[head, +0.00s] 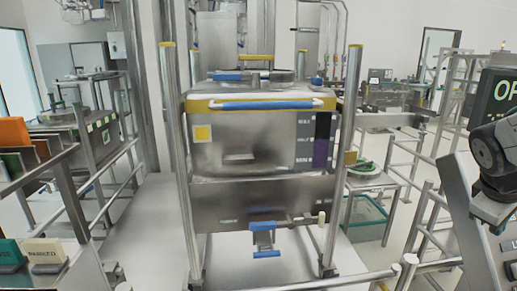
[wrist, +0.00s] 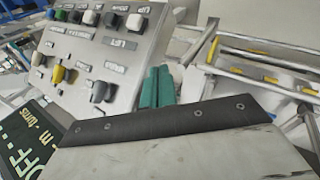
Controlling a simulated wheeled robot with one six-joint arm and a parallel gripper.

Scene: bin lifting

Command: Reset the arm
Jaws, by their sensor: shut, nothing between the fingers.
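My arm shows at the right edge of the head view, with a dark, rounded joint in front of a control panel. My gripper is not clearly visible there. In the wrist view my gripper (wrist: 158,86) shows as two teal fingers pressed together, shut and empty. They lie in front of the lower right edge of the control panel (wrist: 120,52), which carries several coloured buttons and knobs. I cannot tell whether they touch it. A dark strip and grey surface fill the lower part of the wrist view.
A steel bin (head: 240,155) with a blue-gripped bar stands in a post frame at the centre of the head view. A dark display (head: 497,98) is at the right, near my arm. Railings (head: 440,235) stand at the lower right. Pale floor (head: 140,225) lies left of the frame.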

